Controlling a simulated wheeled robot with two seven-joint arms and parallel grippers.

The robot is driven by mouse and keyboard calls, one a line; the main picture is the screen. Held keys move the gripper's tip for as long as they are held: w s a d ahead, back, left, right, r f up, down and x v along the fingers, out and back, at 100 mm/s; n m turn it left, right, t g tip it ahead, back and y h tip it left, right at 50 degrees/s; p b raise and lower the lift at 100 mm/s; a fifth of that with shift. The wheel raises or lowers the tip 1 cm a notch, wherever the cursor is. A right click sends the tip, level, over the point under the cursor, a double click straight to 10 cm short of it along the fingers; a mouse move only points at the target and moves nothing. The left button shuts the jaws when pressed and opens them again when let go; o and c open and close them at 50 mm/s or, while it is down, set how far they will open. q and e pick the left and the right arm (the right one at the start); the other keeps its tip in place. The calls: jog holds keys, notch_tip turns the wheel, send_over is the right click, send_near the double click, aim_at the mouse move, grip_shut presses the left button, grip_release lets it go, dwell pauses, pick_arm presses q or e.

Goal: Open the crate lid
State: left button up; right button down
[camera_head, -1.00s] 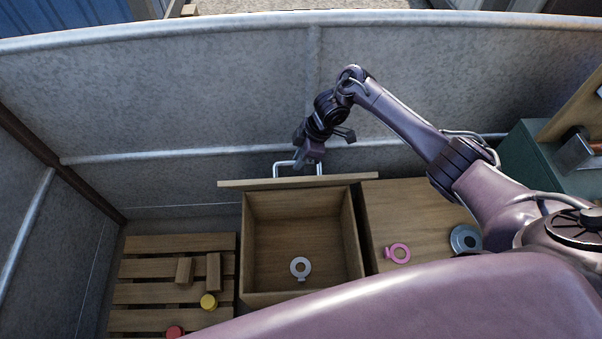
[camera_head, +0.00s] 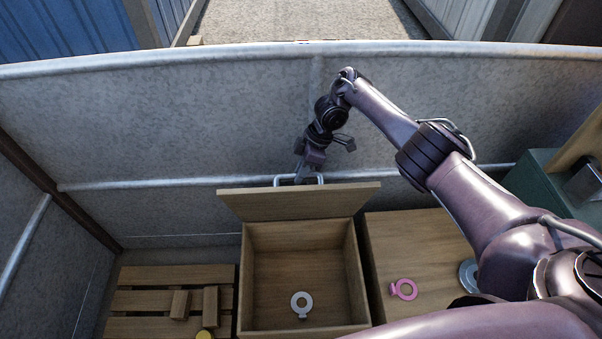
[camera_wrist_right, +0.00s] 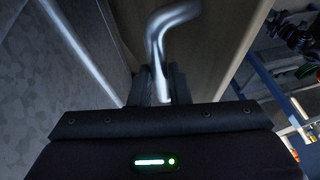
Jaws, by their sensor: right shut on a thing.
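The wooden crate (camera_head: 250,285) stands open in the head view, with a white ring-shaped tag (camera_head: 301,304) on its floor. Its lid (camera_head: 300,202) is raised at the crate's far edge, its inner face showing and tilted. A metal bar handle (camera_head: 320,180) is on the lid's far side. My right gripper (camera_head: 300,177) is shut on the handle, its fingertips partly hidden behind the lid. In the right wrist view the bent handle (camera_wrist_right: 168,40) runs down between the fingers (camera_wrist_right: 160,88). My left gripper is not in view.
A slatted pallet (camera_head: 170,275) with wooden blocks (camera_head: 210,302) lies left of the crate. To the right, a wooden box top (camera_head: 405,240) holds a pink ring tag (camera_head: 403,289). A grey wall (camera_head: 200,125) rises close behind the lid.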

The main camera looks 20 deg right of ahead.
jog(key=shift+s+d+f, duration=0.2)
jog(key=shift+f, duration=0.35)
jog(key=c, duration=1.7)
grip_release()
jog(key=shift+w, duration=0.1)
jog(key=o, duration=0.3)
jog(key=shift+w+f, duration=0.1)
jog(key=shift+w, duration=0.15)
jog(key=shift+o, duration=0.2)
jog(key=shift+w, duration=0.15)
jog(key=shift+r, duration=0.4)
jog(key=p+v, duration=0.5)
jog(key=v, duration=0.2)
jog(key=shift+p, duration=0.3)
jog(key=shift+d+r, duration=0.1)
